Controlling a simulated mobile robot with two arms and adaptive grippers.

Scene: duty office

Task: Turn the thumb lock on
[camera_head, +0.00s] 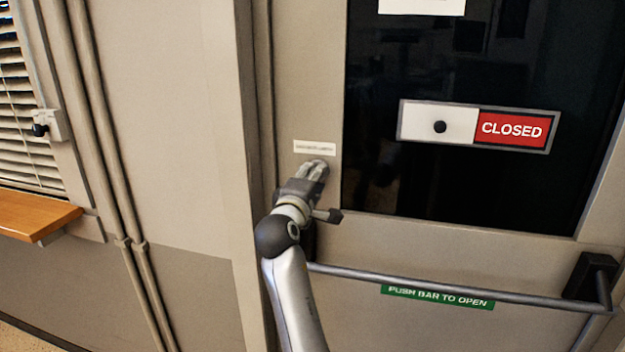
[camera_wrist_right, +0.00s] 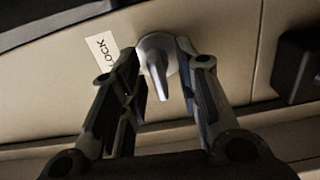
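The thumb lock (camera_wrist_right: 158,62) is a grey metal turn piece on a round base on the door. In the right wrist view it sits between the two fingers of my right gripper (camera_wrist_right: 160,75), with a gap visible at least on its left side. In the head view my right gripper (camera_head: 314,172) is up against the door's left side, just below a small white label (camera_head: 314,147), and hides most of the lock. My left gripper is not in view.
A push bar (camera_head: 430,282) crosses the door below my gripper, with a black bracket (camera_head: 590,277) at its right end. A sliding sign (camera_head: 440,125) reading CLOSED is on the dark glass. A wooden ledge (camera_head: 35,217) and blinds (camera_head: 18,120) are at the left.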

